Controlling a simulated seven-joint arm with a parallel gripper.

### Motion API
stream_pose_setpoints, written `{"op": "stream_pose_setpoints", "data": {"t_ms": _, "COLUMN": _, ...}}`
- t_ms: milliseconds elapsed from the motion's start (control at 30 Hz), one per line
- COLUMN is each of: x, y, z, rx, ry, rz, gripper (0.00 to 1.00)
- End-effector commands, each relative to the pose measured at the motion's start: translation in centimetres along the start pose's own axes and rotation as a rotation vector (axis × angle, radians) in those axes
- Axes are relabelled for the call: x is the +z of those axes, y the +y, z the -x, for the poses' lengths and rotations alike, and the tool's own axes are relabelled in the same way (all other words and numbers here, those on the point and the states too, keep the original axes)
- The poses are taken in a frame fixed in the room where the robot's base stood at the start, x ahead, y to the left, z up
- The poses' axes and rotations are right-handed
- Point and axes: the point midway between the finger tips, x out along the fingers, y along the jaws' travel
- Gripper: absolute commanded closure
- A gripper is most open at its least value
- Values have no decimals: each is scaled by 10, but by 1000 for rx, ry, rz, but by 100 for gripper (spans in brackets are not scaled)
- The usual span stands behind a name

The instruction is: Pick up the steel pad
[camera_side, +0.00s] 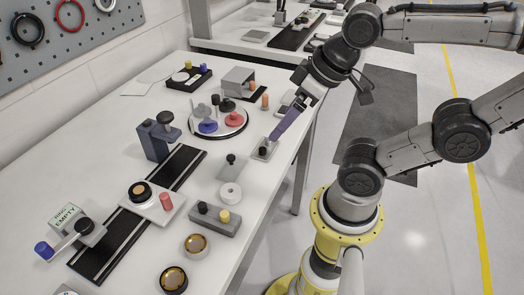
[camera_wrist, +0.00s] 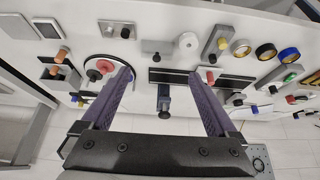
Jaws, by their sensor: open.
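No label marks the steel pad, and I cannot tell for sure which plate it is. Two small grey plates carry black knobs near the table's right edge in the side view: one pad (camera_side: 262,154) just below my gripper (camera_side: 272,138), and another pad (camera_side: 226,171) to its left and nearer the camera. In the wrist view, grey plates with black knobs (camera_wrist: 112,29) (camera_wrist: 150,46) lie along the upper middle. My gripper (camera_wrist: 162,76) is open, its two purple fingers wide apart with nothing held between them. In the side view the fingers overlap each other, so the gap is hidden.
A round tray (camera_side: 221,134) with coloured knobbed pieces stands left of my gripper. A blue-grey clamp stand (camera_side: 155,140) rises beside the black rail (camera_side: 183,167).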

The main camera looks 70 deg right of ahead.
Motion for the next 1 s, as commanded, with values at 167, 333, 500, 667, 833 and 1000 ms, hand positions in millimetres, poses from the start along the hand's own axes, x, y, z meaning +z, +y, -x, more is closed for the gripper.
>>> {"op": "stream_pose_setpoints", "data": {"t_ms": 167, "x": 0, "y": 0, "z": 0, "rx": 0, "ry": 0, "rz": 0, "gripper": 6}}
{"op": "stream_pose_setpoints", "data": {"t_ms": 333, "x": 0, "y": 0, "z": 0, "rx": 0, "ry": 0, "rz": 0, "gripper": 33}}
{"op": "stream_pose_setpoints", "data": {"t_ms": 500, "x": 0, "y": 0, "z": 0, "rx": 0, "ry": 0, "rz": 0, "gripper": 58}}
{"op": "stream_pose_setpoints", "data": {"t_ms": 667, "x": 0, "y": 0, "z": 0, "rx": 0, "ry": 0, "rz": 0, "gripper": 58}}
{"op": "stream_pose_setpoints", "data": {"t_ms": 833, "x": 0, "y": 0, "z": 0, "rx": 0, "ry": -1, "rz": -32, "gripper": 58}}
{"op": "stream_pose_setpoints", "data": {"t_ms": 1000, "x": -1, "y": -7, "z": 3, "rx": -30, "ry": -13, "rz": -292, "gripper": 58}}
